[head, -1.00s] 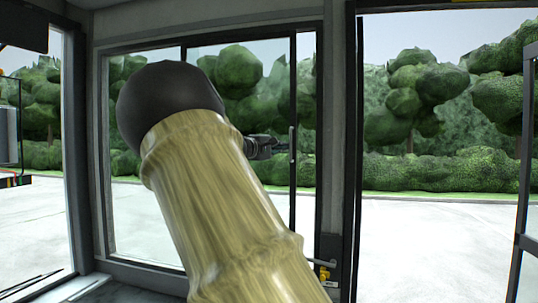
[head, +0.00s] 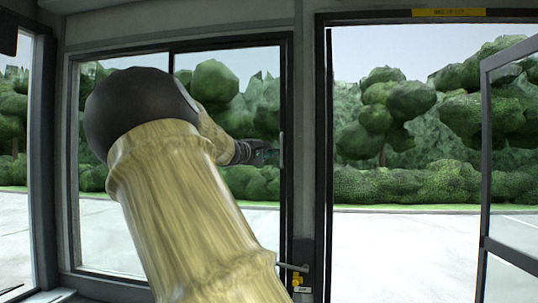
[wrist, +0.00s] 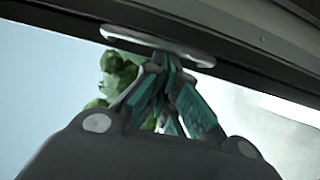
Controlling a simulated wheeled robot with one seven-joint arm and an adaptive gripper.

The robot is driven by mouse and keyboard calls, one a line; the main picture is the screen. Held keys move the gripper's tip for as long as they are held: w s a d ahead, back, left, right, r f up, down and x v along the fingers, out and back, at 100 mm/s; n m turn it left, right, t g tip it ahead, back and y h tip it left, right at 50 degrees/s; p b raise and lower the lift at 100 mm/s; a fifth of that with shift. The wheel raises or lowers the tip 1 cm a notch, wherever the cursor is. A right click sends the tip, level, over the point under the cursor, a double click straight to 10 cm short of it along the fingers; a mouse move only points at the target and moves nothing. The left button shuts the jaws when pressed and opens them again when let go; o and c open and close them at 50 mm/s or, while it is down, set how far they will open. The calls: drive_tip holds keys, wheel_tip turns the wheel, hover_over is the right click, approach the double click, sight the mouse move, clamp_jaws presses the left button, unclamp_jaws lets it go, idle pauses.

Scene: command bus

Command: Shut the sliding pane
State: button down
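The sliding pane (head: 255,100) is the right-hand part of the window left of the doorway in the head view. A slim upright light handle (head: 282,150) sits on its right edge. That edge lies close against the dark right jamb, and I see no clear gap there. My gripper (head: 270,150) is just left of the handle, partly behind my arm. In the wrist view the handle (wrist: 185,51) crosses just beyond my gripper's fingertips (wrist: 160,62). The teal-padded fingers converge and look shut. They are at or very near the handle; contact is unclear.
The open doorway (head: 400,240) is right of the window, with a glazed door leaf (head: 487,150) at the far right. A lever and yellow lock (head: 296,279) are on the post between. My arm covers much of the window's middle.

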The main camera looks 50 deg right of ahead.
drive_tip(key=shift+s, duration=0.1)
drive_tip(key=a, duration=0.7)
drive_tip(key=shift+s+a, duration=0.25)
drive_tip(key=shift+s, duration=0.1)
